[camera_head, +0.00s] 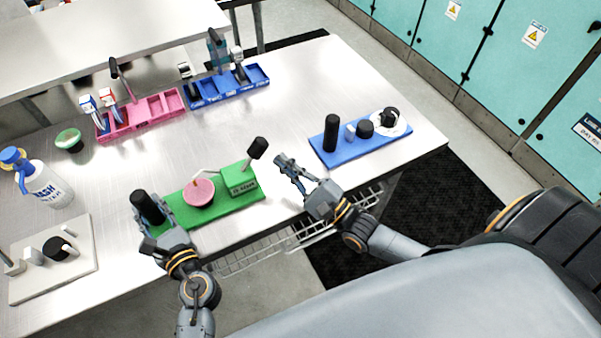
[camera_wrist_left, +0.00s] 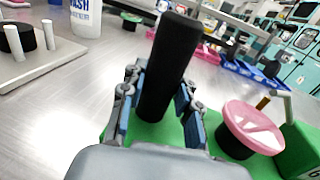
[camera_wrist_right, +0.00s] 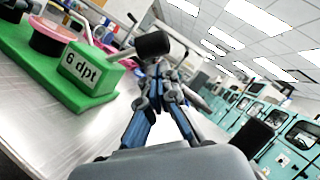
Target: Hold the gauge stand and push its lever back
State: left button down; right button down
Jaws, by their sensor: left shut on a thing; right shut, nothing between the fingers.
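The green gauge stand (camera_head: 222,208) lies near the table's front edge, with a black post, a pink round dish (camera_head: 199,193) and a green block marked "6 dpt" (camera_wrist_right: 88,72). My left gripper (camera_head: 158,226) is shut on the black post (camera_wrist_left: 168,65), its fingers on either side of the post's lower part. The lever (camera_head: 254,154) rises from the block, leaning right, and ends in a black knob (camera_wrist_right: 152,45). My right gripper (camera_head: 281,160) is shut and empty, just right of the knob. In the right wrist view its fingertips (camera_wrist_right: 157,75) appear just below the knob; contact is unclear.
A blue stand (camera_head: 375,147) with a black post is to the right. Pink (camera_head: 143,116) and blue (camera_head: 230,86) trays stand behind. A wash bottle (camera_head: 44,185), a green bowl (camera_head: 69,140) and a pale stand (camera_head: 80,262) are at left. The table's middle is clear.

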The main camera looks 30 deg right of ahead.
aim_at(264, 149)
jog(key=shift+x, duration=1.15)
jog(key=shift+a+r+n+g, duration=0.2)
jog(key=shift+r+n+g, duration=0.25)
jog(key=shift+n, duration=0.35)
jog(key=r+n+g, duration=0.1)
jog(key=a+r+n, duration=0.1)
jog(key=n, duration=0.1)
jog(key=shift+a+g+y, duration=0.2)
jog(key=shift+g+y, duration=0.15)
jog(key=shift+y, duration=0.05)
jog(key=shift+a+r, duration=0.4)
jog(key=shift+a, duration=0.2)
jog(key=shift+a+r, duration=0.4)
jog(key=shift+a, duration=0.2)
jog(key=shift+s, duration=0.1)
jog(key=r+v, duration=0.1)
jog(key=v, duration=0.8)
jog(key=shift+s+d, duration=0.35)
